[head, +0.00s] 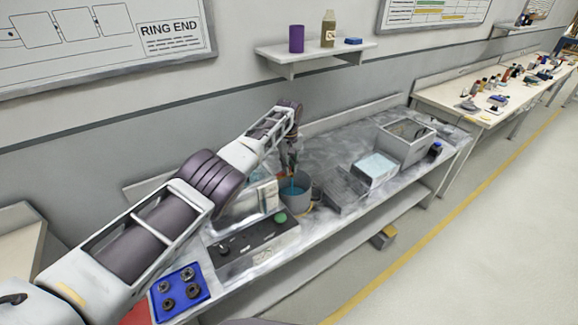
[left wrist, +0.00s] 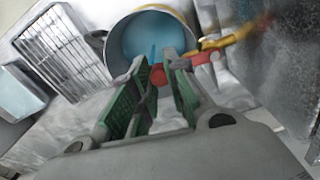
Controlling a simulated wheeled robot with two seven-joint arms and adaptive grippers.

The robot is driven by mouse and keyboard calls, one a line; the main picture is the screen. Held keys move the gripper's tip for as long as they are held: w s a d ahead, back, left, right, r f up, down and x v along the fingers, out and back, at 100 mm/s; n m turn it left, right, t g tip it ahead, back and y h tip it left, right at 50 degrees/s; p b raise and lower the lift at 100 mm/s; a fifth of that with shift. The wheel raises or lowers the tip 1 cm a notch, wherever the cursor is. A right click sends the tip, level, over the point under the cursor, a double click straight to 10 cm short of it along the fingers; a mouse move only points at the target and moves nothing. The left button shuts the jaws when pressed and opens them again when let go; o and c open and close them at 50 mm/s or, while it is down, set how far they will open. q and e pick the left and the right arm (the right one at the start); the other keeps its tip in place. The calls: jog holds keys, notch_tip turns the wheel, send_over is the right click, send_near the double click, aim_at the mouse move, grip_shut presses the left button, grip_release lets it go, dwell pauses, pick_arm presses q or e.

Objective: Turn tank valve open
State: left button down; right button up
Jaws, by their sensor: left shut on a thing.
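The tank (head: 298,201) is a grey round pot with blue liquid in it, standing on the metal bench. In the left wrist view the tank (left wrist: 114,40) is just past my fingertips. The valve has a red handle (left wrist: 200,58) beside the tank rim, with a yellow-brass pipe (left wrist: 238,37) running off to the upper right. My left gripper (left wrist: 163,66) is shut on the red handle, which shows on both sides of and between its green-padded fingers. In the head view my left gripper (head: 291,168) points down at the tank, and the handle is hard to make out. My right gripper is out of view.
A control box with a green button (head: 280,217) and a blue tray of round parts (head: 180,292) stand nearer me. A wire rack (head: 345,189), a tray of pale blue liquid (head: 375,168) and an open grey box (head: 405,140) stand to the right. A wall shelf (head: 315,55) hangs above.

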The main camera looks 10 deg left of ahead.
pick_arm(q)
jog(key=shift+r, duration=0.1)
jog(key=c, duration=1.3)
grip_release()
jog(key=shift+c, duration=0.2)
jog(key=shift+r, duration=0.1)
notch_tip(320, 180, up, 12)
jog(key=shift+f, duration=0.2)
